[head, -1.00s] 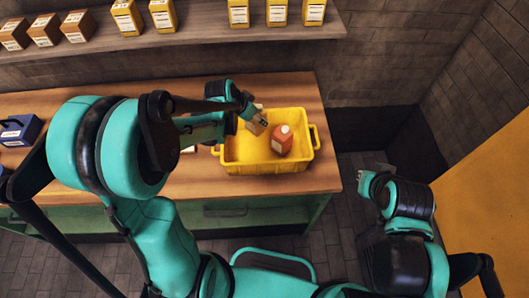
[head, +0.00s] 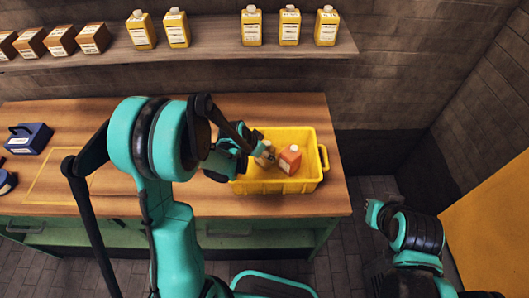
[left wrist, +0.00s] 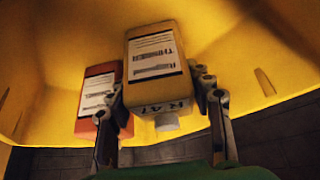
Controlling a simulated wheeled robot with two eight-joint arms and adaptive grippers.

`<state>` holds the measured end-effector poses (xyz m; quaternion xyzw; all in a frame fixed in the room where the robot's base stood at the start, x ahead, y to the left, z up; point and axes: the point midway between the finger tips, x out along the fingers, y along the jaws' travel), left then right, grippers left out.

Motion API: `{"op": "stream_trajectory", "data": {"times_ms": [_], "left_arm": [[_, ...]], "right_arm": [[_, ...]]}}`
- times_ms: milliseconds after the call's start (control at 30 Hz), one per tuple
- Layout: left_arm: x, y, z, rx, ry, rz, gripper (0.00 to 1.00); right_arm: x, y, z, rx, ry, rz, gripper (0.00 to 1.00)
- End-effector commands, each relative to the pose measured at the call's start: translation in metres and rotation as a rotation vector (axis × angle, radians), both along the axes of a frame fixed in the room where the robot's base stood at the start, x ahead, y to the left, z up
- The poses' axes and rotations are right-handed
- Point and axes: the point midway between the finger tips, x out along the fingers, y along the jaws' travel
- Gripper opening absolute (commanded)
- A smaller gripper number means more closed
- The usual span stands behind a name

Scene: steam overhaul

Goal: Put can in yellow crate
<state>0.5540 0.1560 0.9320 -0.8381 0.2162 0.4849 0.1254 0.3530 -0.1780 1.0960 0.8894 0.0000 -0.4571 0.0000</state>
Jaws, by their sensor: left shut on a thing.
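The yellow crate (head: 318,138) stands on the wooden bench. My left gripper (head: 266,149) is inside its left part, shut on a tan can (head: 267,159) with a white label. In the left wrist view the tan can (left wrist: 156,75) is between the two fingers (left wrist: 165,110), with yellow crate walls around it. An orange can (head: 290,158) with a white cap is in the crate just right of it; it also shows in the left wrist view (left wrist: 97,100). Whether the tan can touches the crate floor is hidden. My right gripper (head: 373,212) hangs beyond the bench's right end, its fingers unclear.
A shelf (head: 210,52) above the bench holds several yellow bottles (head: 252,27) and brown boxes (head: 60,40). A blue toolbox (head: 28,138) is at the bench's left, near a yellow outlined square (head: 60,180). A yellow panel (head: 495,230) stands at the right.

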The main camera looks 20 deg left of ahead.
Motion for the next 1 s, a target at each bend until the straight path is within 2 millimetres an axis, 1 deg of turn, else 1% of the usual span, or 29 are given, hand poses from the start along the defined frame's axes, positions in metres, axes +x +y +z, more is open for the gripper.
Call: {"op": "stream_trajectory", "data": {"times_ms": [33, 67, 100, 400, 467, 533, 667, 800, 900, 1000], "left_arm": [[0.0, 0.0, -0.003, 0.0, 0.0, 0.0, 0.11], [0.0, 0.0, -0.003, 0.0, 0.0, 0.0, 0.54], [0.0, 0.0, -0.002, 0.0, 0.0, 0.0, 0.6], [0.0, 0.0, -0.001, 0.0, 0.0, 0.0, 0.6], [0.0, 0.0, 0.002, 0.0, 0.0, 0.0, 0.6], [-0.003, 0.002, 0.009, 0.0, 0.0, 0.001, 0.6], [-0.014, 0.008, 0.031, -0.001, 0.0, 0.003, 0.6], [-0.029, 0.016, 0.06, -0.001, -0.001, 0.003, 0.6], [-0.038, 0.021, 0.078, -0.001, -0.001, 0.002, 0.6], [-0.045, 0.025, 0.092, 0.0, 0.0, 0.002, 0.6]], "right_arm": [[0.0, 0.0, -0.003, 0.0, 0.0, 0.0, 0.0], [0.0, 0.0, -0.003, 0.0, 0.0, 0.0, 0.0], [0.0, 0.0, -0.003, 0.0, 0.0, 0.0, 0.0], [0.0, 0.0, -0.001, 0.0, 0.0, 0.0, 0.0], [0.0, 0.0, 0.002, 0.0, 0.0, 0.0, 0.0], [0.0, 0.0, 0.005, 0.0, 0.0, 0.0, 0.0], [0.0, 0.0, 0.012, 0.0, 0.0, 0.0, 0.0], [0.0, 0.0, 0.022, 0.0, 0.0, 0.0, 0.0], [0.0, 0.0, 0.027, 0.0, 0.0, 0.0, 0.0], [0.0, 0.0, 0.031, 0.0, 0.0, 0.0, 0.0]]}}
